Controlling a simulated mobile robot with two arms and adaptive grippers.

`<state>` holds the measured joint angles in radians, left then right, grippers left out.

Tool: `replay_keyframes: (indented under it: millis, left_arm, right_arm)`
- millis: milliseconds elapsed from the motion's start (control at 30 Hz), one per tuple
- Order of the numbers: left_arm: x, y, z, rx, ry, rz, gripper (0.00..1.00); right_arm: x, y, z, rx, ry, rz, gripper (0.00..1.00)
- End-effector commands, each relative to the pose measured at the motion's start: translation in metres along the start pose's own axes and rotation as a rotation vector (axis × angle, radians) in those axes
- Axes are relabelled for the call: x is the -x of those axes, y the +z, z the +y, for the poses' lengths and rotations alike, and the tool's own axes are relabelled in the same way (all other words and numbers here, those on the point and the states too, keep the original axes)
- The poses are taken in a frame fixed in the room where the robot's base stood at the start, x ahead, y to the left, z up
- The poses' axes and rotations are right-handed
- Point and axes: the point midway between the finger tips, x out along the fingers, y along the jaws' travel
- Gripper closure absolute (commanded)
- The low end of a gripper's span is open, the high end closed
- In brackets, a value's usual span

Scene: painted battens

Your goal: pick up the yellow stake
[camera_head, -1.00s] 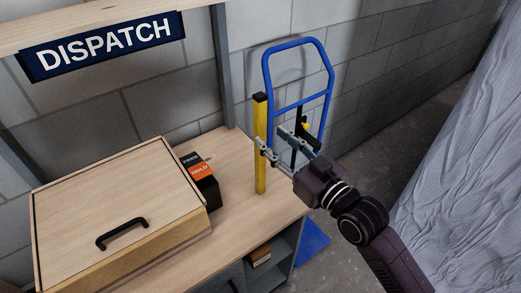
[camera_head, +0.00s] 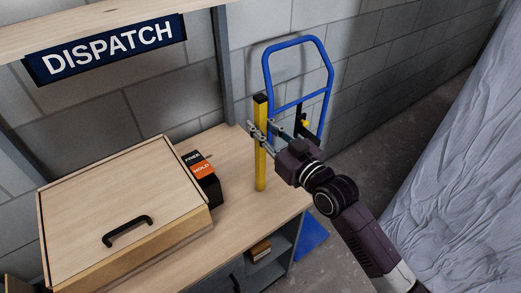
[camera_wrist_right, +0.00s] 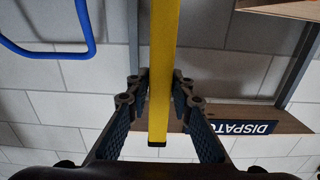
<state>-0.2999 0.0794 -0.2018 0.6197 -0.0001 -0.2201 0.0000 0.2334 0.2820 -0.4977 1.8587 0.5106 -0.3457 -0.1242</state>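The yellow stake (camera_head: 260,160) stands upright on the wooden bench top near its right edge, with a black cap on its upper end. My right gripper (camera_head: 257,129) reaches in from the right at the stake's upper part, one finger on each side of it. In the right wrist view, which is upside down, the stake (camera_wrist_right: 162,60) runs between the two fingers (camera_wrist_right: 160,90). The fingers look parted, with slight gaps beside the stake. My left gripper is not in view.
A wooden box with a black handle (camera_head: 127,231) sits on the bench at left. A black block with an orange HOLD label (camera_head: 202,168) stands left of the stake. A blue hand truck (camera_head: 328,75) stands behind, near the block wall. Grey sheeting (camera_head: 455,190) hangs at right.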

Motion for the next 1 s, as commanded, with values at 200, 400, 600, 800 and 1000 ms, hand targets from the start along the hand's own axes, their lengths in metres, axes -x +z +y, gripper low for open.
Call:
replay_keyframes:
  millis: [200, 400, 600, 800, 1000]
  left_arm:
    - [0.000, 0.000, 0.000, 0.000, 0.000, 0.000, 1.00]
    - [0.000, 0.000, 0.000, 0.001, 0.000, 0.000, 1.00]
    - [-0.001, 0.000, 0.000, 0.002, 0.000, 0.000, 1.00]
    - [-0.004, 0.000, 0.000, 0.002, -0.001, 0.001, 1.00]
    - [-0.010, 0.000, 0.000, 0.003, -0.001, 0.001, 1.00]
  right_arm:
    - [0.000, 0.000, 0.000, 0.000, 0.000, 0.000, 1.00]
    - [0.000, -0.002, 0.000, 0.001, 0.000, 0.005, 1.00]
    - [0.000, -0.010, 0.000, 0.001, 0.000, 0.008, 1.00]
    - [0.000, -0.037, 0.000, 0.001, 0.000, 0.012, 1.00]
    - [0.000, -0.091, -0.001, 0.004, -0.001, 0.016, 1.00]
